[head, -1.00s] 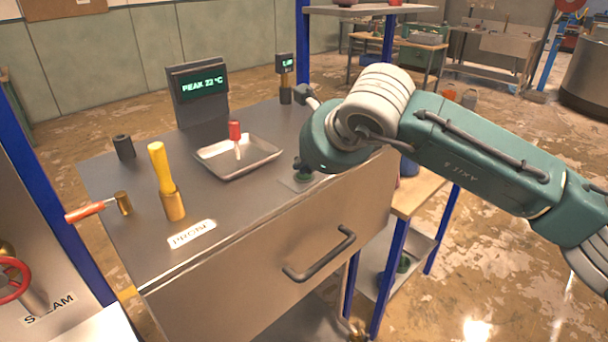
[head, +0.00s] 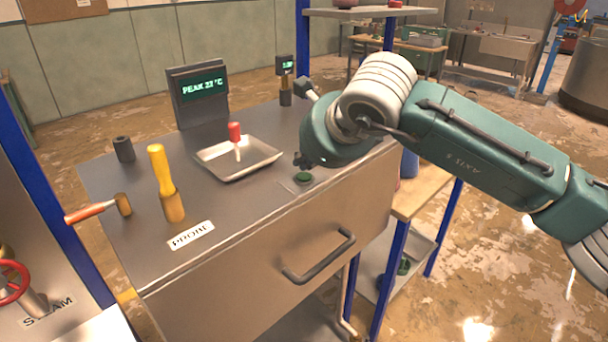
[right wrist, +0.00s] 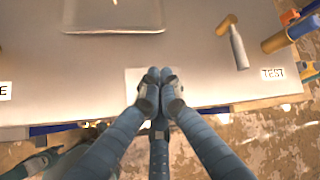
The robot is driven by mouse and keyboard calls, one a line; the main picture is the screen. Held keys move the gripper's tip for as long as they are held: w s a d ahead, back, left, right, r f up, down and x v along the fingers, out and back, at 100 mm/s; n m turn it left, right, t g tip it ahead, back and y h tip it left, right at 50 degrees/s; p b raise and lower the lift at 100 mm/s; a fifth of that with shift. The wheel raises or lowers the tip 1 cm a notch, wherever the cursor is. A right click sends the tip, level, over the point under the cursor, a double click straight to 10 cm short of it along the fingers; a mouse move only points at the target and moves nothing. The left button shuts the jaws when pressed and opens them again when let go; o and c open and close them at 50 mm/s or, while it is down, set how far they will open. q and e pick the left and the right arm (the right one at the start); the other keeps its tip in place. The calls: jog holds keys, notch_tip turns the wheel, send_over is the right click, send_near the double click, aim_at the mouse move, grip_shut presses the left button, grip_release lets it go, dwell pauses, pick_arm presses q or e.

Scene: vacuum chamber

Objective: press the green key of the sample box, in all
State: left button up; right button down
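The green key (head: 304,177) is a small round green button on a pale square plate near the front right edge of the grey metal cabinet top (head: 130,190). My right gripper (head: 302,161) is just above it in the head view, with a small gap seeming to show between them. No box labelled as the sample box can be made out. My left gripper is not in view.
A metal tray (head: 210,165) with a red-handled tool (head: 235,131) lies left of the key. A drawer handle (head: 320,260) sticks out in front.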

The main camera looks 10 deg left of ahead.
aim_at(304, 178)
jog(key=shift+r, duration=0.1)
jog(key=shift+r+p, duration=1)
jog(key=shift+r, duration=1.45)
jog(key=shift+f, duration=0.1)
